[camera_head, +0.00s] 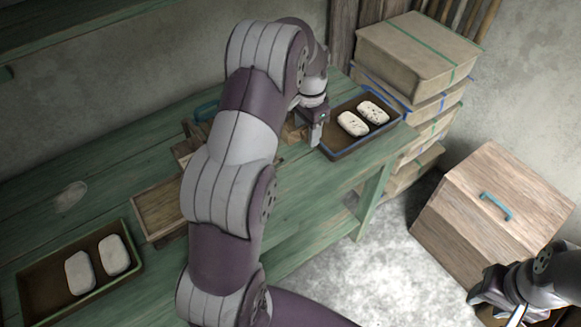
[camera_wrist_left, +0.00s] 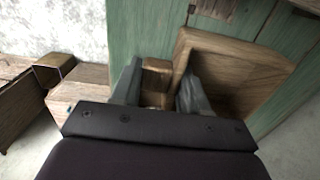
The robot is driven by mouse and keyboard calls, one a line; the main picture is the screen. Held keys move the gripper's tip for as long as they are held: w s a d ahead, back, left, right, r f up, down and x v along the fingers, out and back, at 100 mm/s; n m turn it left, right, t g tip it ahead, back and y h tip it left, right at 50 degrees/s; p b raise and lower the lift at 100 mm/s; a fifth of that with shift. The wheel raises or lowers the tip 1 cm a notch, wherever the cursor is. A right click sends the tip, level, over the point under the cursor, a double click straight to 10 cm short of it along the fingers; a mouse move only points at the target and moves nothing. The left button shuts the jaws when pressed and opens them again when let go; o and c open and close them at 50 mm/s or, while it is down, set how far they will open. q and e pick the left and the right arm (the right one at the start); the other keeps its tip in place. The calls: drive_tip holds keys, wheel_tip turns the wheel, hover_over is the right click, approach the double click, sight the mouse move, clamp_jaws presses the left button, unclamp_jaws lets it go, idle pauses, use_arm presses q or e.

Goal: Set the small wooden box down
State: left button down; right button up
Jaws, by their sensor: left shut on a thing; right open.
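My left gripper (camera_head: 314,124) is over the green bench, beside the dark tray at its right end. In the left wrist view its two fingers (camera_wrist_left: 157,88) are on either side of a narrow wooden piece (camera_wrist_left: 156,76). This piece looks like part of the small wooden box (camera_wrist_left: 231,72), whose open hollow shows to its right; I cannot tell how they join. In the head view only a bit of wood (camera_head: 292,131) shows beside the gripper, and my arm hides the rest. Whether the box touches the bench is unclear. My right gripper (camera_head: 487,300) is open at the lower right.
The green bench (camera_head: 110,165) carries a dark tray (camera_head: 347,151) with two pale bars, another such tray (camera_head: 135,262) at lower left, and a shallow wooden tray (camera_head: 160,206). Stacked boxes (camera_head: 405,58) and a wooden chest (camera_head: 490,215) with a blue handle stand at right.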

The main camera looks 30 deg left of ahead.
sight(305, 170)
use_arm(q)
wheel_tip(305, 170, down, 12)
drive_tip(key=shift+s+r, duration=0.1)
drive_tip(key=c, duration=0.6)
unclamp_jaws()
drive_tip(key=shift+o, duration=0.2)
wheel_tip(305, 170, up, 12)
drive_tip(key=shift+s+d+f, duration=0.1)
drive_tip(key=shift+f, duration=0.1)
drive_tip(key=s+d+r+n, duration=0.1)
drive_tip(key=s+d+n, duration=0.1)
drive_tip(key=s+d, duration=0.4)
drive_tip(key=s+d+r+n+t, duration=0.1)
drive_tip(key=s+d, duration=0.5)
drive_tip(key=s, duration=0.7)
drive_tip(key=shift+s+n, duration=0.35)
drive_tip(key=shift+n, duration=0.25)
